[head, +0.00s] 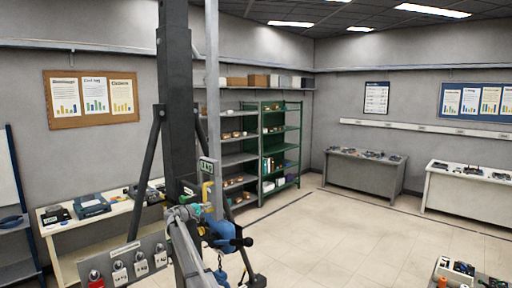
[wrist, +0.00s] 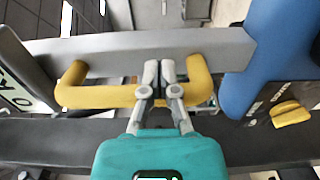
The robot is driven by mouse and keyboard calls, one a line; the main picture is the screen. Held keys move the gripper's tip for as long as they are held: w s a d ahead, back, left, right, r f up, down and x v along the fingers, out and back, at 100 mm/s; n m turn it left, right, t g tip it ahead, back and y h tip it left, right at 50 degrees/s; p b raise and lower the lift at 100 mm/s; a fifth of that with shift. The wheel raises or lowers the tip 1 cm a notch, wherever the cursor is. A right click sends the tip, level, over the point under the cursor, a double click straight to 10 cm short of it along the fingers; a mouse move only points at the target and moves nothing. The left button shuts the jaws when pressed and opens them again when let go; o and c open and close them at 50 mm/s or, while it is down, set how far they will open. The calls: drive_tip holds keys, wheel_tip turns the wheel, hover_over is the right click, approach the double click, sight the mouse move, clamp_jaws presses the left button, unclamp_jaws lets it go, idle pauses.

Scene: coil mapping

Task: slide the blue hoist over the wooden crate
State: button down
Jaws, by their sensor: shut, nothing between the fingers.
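The blue hoist (head: 221,236) hangs near the grey upright in the head view, with a hook and chain below it. Its blue body (wrist: 270,60) fills the right of the wrist view. A yellow U-shaped handle (wrist: 110,97) is fixed to a grey bar just left of the blue body. My gripper (wrist: 158,68) is shut and empty. Its fingers cross over the handle, with the tips inside the U; I cannot tell whether they touch it. In the head view my gripper is small and hard to make out among the hoist parts. I see no wooden crate in either view.
A dark column (head: 174,100) and a thinner grey post (head: 212,100) stand close in front. A panel with padlocks (head: 130,266) is at lower left. A bench with loose items (head: 475,279) shows at the lower right corner. The floor (head: 320,235) right of the hoist is clear.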

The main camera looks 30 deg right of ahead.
drive_tip(key=shift+w+a, duration=0.2)
drive_tip(key=shift+w, duration=0.3)
drive_tip(key=shift+w+a, duration=0.15)
drive_tip(key=shift+w, duration=0.3)
drive_tip(key=s, duration=0.1)
drive_tip(key=s+d, duration=0.1)
drive_tip(key=s, duration=0.1)
drive_tip(key=v, duration=1)
idle(0.7)
idle(0.4)
